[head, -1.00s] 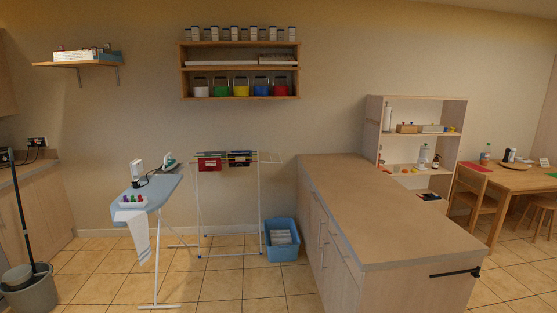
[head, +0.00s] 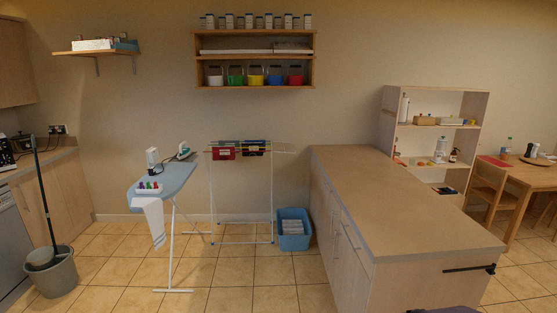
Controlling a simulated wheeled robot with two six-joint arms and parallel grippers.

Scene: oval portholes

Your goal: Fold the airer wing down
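The white airer (head: 272,197) stands on the tiled floor against the back wall, between the ironing board and the wooden counter. A red cloth (head: 224,153) and a dark cloth (head: 254,149) hang on its top rails. A wing (head: 284,149) sticks out roughly level from its right side at the top. Neither of my grippers is in the head view.
A blue ironing board (head: 172,182) with an iron (head: 184,150) stands left of the airer. A blue basket (head: 293,232) is on the floor to its right. A long counter (head: 390,200) fills the right middle. A grey bucket (head: 52,275) stands at left; floor in front of the airer is clear.

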